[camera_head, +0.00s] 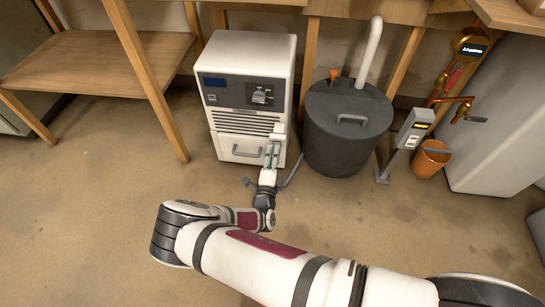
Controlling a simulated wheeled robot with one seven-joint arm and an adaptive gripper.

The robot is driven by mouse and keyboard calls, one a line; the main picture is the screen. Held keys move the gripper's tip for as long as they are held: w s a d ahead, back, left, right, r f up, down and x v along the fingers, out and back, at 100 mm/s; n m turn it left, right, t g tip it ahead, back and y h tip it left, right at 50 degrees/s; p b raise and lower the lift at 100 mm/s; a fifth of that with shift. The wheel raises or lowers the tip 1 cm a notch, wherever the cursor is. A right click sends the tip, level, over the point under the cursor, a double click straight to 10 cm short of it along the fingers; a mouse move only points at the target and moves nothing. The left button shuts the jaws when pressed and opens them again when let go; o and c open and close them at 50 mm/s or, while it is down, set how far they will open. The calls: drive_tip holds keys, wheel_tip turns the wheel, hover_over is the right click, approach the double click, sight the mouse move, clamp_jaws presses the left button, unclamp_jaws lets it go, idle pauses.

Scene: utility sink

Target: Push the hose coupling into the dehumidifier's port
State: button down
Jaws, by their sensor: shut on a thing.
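The dehumidifier (243,80) is a white box with a dark display, a dial, a vent grille and a lower drawer with a handle. It stands on the floor below the bench. My gripper (271,154) is in front of its lower right front. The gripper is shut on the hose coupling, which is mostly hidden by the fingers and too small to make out. A thin grey hose (293,171) shows just right of the gripper. A small pale fitting (280,129) sits above the fingertips at the front right edge. I cannot tell whether the coupling touches the port.
A dark lidded drum (346,125) with a white pipe stands close to the right. Beyond it are a grey post with a small display (414,128), an orange bucket (430,160) and copper pipework (462,101). A wooden shelf (100,66) is at left. The floor in front is clear.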

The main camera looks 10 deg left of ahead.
drive_tip(key=shift+w, duration=0.2)
drive_tip(key=c, duration=1.2)
unclamp_jaws()
drive_tip(key=s, duration=1.2)
drive_tip(key=shift+a, duration=0.2)
